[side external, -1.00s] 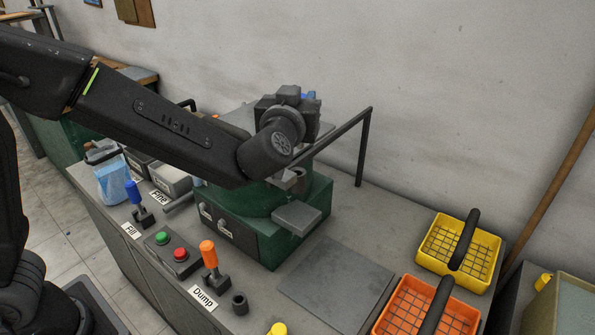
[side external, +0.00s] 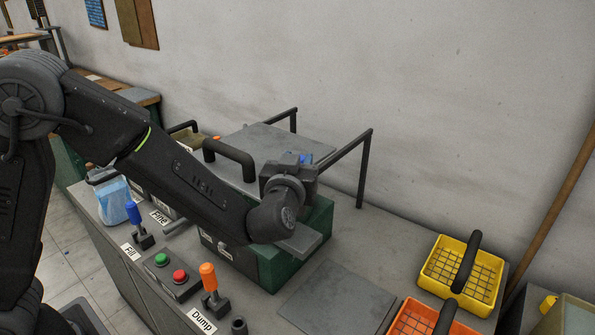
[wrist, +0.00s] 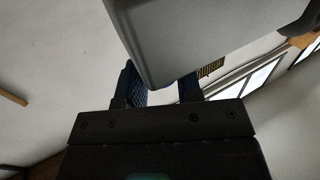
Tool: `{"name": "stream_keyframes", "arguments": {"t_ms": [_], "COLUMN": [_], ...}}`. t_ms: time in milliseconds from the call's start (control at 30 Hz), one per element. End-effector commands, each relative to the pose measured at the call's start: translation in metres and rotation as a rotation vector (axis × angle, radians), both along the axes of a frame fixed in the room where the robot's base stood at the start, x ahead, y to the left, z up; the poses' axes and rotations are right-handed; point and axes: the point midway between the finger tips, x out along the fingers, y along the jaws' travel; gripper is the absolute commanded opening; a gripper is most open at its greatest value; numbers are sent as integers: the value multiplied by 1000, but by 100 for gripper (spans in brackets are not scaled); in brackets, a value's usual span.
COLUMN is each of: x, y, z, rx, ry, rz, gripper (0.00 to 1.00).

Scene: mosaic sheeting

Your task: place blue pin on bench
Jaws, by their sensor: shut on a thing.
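My gripper (side external: 303,160) is at the end of the arm, above the green machine (side external: 275,262), with its blue fingers partly hidden by the wrist. In the wrist view the fingers (wrist: 160,90) stand apart. A large pale grey smooth piece (wrist: 195,40) crosses in front of the right finger. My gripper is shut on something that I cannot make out. I cannot pick out a separate blue pin in either view. The grey bench (side external: 385,245) runs beneath the machine.
A blue-handled lever (side external: 133,213) and an orange-handled lever (side external: 209,277) stand at the front. A grey plate (side external: 265,138) and black bars rise behind my gripper. A yellow basket (side external: 485,290) and an orange basket (side external: 405,320) are at right. A flat grey mat (side external: 335,295) is clear.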

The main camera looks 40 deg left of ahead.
Motion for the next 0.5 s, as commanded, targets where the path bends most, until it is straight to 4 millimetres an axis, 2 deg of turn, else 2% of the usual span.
{"name": "stream_keyframes", "arguments": {"t_ms": [133,500], "x": [0,0], "y": [0,0], "z": [-15,-19], "rx": [0,0], "ry": [-1,-2], "rz": [0,0], "gripper": [7,7]}}
